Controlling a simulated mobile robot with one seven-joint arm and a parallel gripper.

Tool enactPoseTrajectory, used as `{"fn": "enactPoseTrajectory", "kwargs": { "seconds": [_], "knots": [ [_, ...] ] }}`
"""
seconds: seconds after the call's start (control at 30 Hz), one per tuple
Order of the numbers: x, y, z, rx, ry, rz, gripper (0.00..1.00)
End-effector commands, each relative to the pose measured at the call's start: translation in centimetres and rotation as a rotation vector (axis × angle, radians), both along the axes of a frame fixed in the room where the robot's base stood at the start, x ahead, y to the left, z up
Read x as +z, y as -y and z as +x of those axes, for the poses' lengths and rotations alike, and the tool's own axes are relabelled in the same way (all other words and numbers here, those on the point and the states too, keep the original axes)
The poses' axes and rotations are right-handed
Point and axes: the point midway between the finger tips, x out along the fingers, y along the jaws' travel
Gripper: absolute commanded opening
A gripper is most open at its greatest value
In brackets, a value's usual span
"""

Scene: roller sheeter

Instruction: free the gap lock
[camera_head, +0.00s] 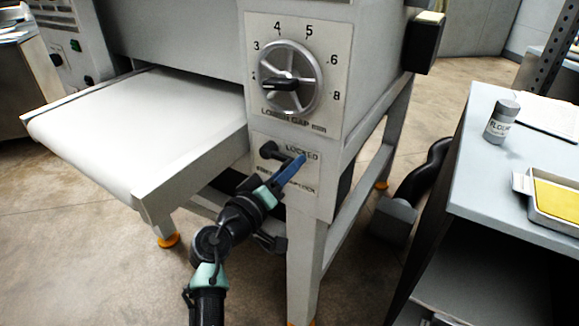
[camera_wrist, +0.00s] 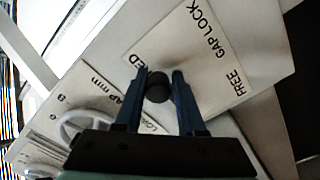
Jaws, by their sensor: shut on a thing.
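The gap lock is a small black lever (camera_head: 270,150) on a light plate (camera_head: 313,203) low on the sheeter's front. The plate reads "LOCKED" at the upper right, with "FREE" and "GAP LOCK" lower down. The lever reaches to the right, toward "LOCKED". My gripper (camera_head: 300,160) comes up from below, its blue fingers at the lever's right end. In the wrist view, a round black knob (camera_wrist: 157,87) sits between the two fingertips (camera_wrist: 158,76), which are shut on it. The fingers partly cover the lettering in both views.
A gap dial (camera_head: 288,80) numbered 3 to 8 is just above the lock. The white conveyor bed (camera_head: 140,125) juts out to the left. A grey table (camera_head: 490,190) with a flour shaker (camera_head: 502,119) and a yellow-filled tray (camera_head: 555,200) stands on the right.

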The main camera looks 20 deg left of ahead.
Motion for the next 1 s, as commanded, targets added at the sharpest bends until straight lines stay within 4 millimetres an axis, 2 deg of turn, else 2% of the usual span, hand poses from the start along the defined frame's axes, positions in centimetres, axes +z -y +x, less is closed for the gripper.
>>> {"fn": "enactPoseTrajectory", "kwargs": {
  "seconds": [0.03,0.63,1.0],
  "knots": [
    [0.6,0.1,0.1,-0.002,0.011,0.006,0.00],
    [0.8,0.1,0.1,-0.002,0.015,0.008,0.00],
    [-0.5,0.0,0.1,-0.001,0.035,0.104,0.00]
  ]
}}
